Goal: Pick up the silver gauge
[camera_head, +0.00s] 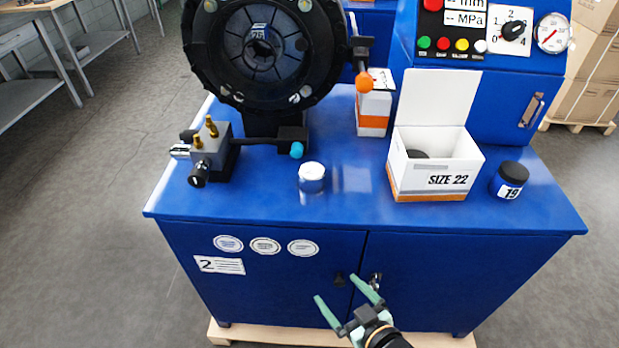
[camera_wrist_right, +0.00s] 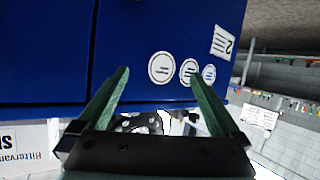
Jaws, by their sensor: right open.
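The silver gauge (camera_head: 312,177) looks like a short silver cylinder with a pale top. It stands upright on the blue machine's worktop, near the front edge and left of the middle. My right gripper (camera_head: 336,288) is open and empty, in front of the cabinet doors and below the worktop edge. It is apart from the gauge, lower and nearer to me in the head view. In the right wrist view its two green fingers (camera_wrist_right: 159,72) stand spread before the blue cabinet front; the gauge does not show there. My left gripper is not in view.
A grey valve block (camera_head: 212,155) with a teal-tipped lever stands left of the gauge, and the black crimping head (camera_head: 262,55) behind it. An open SIZE 22 box (camera_head: 430,180), a black jar (camera_head: 509,180) and an orange-white carton (camera_head: 374,105) stand to the right. Worktop around the gauge's front is bare.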

